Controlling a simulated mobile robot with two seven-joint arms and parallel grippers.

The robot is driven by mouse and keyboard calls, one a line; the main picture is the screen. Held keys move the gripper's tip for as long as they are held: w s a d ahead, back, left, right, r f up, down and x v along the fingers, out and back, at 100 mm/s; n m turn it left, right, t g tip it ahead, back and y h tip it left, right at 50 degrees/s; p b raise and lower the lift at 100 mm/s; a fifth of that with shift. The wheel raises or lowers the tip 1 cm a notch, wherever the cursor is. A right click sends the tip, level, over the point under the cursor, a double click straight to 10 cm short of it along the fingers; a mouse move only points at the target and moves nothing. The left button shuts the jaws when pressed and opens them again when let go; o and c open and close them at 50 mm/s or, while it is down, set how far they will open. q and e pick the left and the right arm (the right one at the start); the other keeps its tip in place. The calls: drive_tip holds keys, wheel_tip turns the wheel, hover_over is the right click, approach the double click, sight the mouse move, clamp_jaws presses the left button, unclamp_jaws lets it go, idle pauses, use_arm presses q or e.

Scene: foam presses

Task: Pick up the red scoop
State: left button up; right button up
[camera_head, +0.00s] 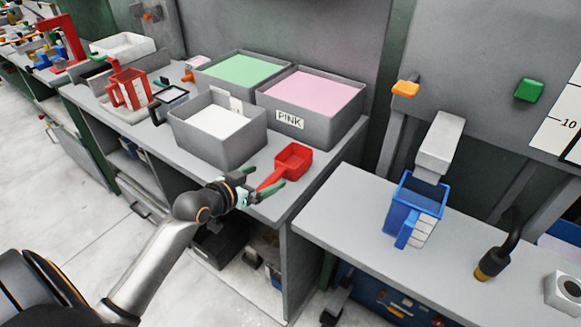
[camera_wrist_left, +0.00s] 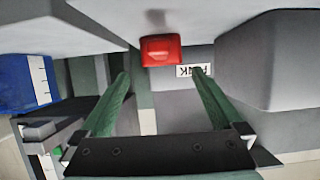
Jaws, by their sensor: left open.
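The red scoop (camera_head: 293,158) lies on the grey counter, in front of the pink-filled bin, with its handle towards the counter's front edge. My left gripper (camera_head: 262,182) is open at the handle end, one finger on each side of it in the head view. In the left wrist view the red scoop (camera_wrist_left: 161,50) shows end-on, between and just beyond the two open green fingertips (camera_wrist_left: 160,75). Nothing is held. Whether a finger touches the handle cannot be told. My right gripper is not in view.
A bin labelled PINK (camera_head: 290,121), a green-filled bin (camera_head: 215,83) and a white-filled bin (camera_head: 217,151) stand behind and left of the scoop. A red jug (camera_head: 128,90) stands further left. A blue jug (camera_head: 402,215) stands on the right counter (camera_head: 345,225).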

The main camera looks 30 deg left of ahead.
sight(278, 172)
use_arm(q)
drive_tip(key=shift+x, duration=3.7)
drive_tip(key=shift+a+f, duration=0.1)
drive_tip(key=shift+s, duration=0.1)
drive_tip(key=shift+c, duration=0.2)
drive_tip(key=c, duration=1)
